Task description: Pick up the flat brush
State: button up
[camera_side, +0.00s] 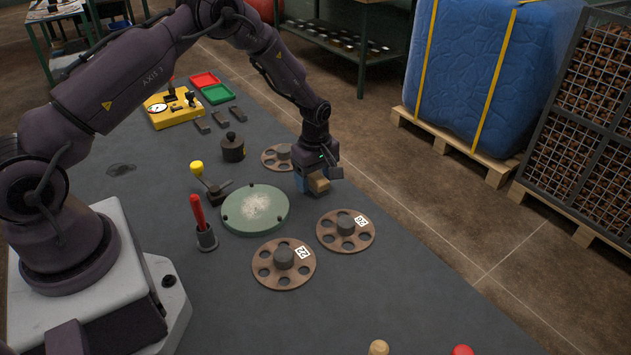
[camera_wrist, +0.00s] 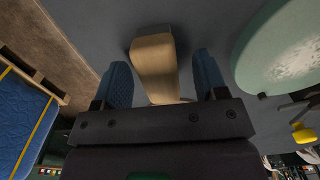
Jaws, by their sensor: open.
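The flat brush shows in the wrist view as a tan wooden block (camera_wrist: 154,68) with a grey end at the top of the picture. In the side view its tan part (camera_side: 319,183) shows low beside the fingers, near the table. My gripper (camera_side: 312,182) points down over it, right of the green round plate. In the wrist view my gripper (camera_wrist: 161,60) is open, with one blue finger pad on each side of the brush. A gap shows on the right side; the left pad looks closer. The brush's far end is partly hidden by my gripper.
The green round plate (camera_side: 255,207) is left of my gripper. Rusty discs (camera_side: 333,241) (camera_side: 271,270) lie in front, and another (camera_side: 272,159) lies behind. A red-handled tool (camera_side: 197,215) stands in a dark holder.

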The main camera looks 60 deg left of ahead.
aim_at(315, 175)
jog(key=c, duration=1)
jog(key=shift+r, duration=0.45)
notch_tip(315, 175, up, 3)
jog(key=shift+s+f, duration=0.1)
jog(key=s+d+r, duration=0.1)
jog(key=s+r, duration=0.2)
jog(key=s, duration=0.1)
jog(key=s+d+r, duration=0.1)
jog(key=s+r, duration=0.2)
jog(key=s, duration=0.2)
jog(key=s+d+r, duration=0.1)
jog(key=s+r, duration=0.2)
jog(key=s, duration=0.1)
jog(key=shift+s+r, duration=0.1)
jog(key=shift+s, duration=0.15)
